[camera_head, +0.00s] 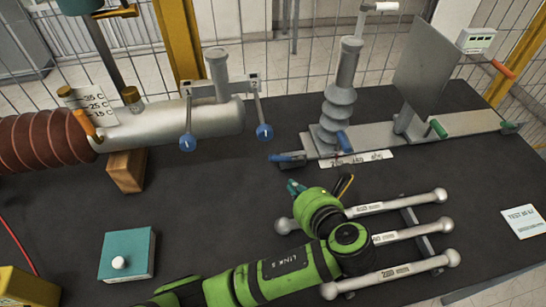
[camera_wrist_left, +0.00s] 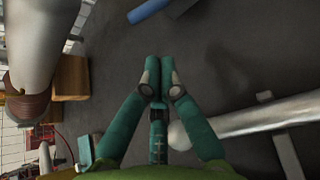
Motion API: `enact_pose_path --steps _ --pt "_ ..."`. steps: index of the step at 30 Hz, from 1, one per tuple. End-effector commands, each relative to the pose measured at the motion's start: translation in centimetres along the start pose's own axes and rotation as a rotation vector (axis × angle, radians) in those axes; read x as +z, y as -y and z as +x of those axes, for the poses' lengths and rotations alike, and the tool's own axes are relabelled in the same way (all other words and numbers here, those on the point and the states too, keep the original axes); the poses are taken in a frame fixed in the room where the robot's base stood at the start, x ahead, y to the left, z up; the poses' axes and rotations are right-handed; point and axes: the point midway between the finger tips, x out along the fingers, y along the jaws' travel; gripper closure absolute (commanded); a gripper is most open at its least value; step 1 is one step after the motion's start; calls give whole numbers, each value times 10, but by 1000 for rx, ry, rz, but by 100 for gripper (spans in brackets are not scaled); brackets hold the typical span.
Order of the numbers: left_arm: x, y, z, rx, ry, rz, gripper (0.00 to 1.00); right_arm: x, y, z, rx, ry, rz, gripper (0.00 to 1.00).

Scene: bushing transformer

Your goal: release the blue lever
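A blue lever (camera_head: 284,158) sits at the left end of the grey base plate, and a second blue handle (camera_head: 343,141) stands by the foot of the ribbed grey bushing. A blue bar, apparently one of these, shows at the top of the left wrist view (camera_wrist_left: 147,10). My left gripper (camera_head: 293,187) is just in front of the blue lever, apart from it. In the left wrist view its two teal fingers (camera_wrist_left: 159,62) are together with nothing visible between them. My right gripper is not in view.
The ribbed bushing (camera_head: 339,97) stands on the base plate (camera_head: 465,123) with green handles. Two blue knobs (camera_head: 187,143) (camera_head: 265,131) hang beside the grey cylinder (camera_head: 175,124). Grey rods (camera_head: 396,204) lie under and right of my arm. A teal box (camera_head: 127,255) stands front left.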

Motion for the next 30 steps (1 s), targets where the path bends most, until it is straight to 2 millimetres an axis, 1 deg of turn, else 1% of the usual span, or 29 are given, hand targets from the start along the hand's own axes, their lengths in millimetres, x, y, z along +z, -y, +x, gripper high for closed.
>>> enact_pose_path --steps 10,14,17,24,27,30 --pt "0 0 0 -1 0 0 100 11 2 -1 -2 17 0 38" --pt "0 0 6 1 1 0 100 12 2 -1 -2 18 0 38" --pt "1 -1 19 3 1 0 100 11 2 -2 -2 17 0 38" --pt "0 -1 64 3 0 2 100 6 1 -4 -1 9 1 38" --pt "0 -1 79 3 0 1 100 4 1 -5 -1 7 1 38" --pt "0 0 91 1 0 1 100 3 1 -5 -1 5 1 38"
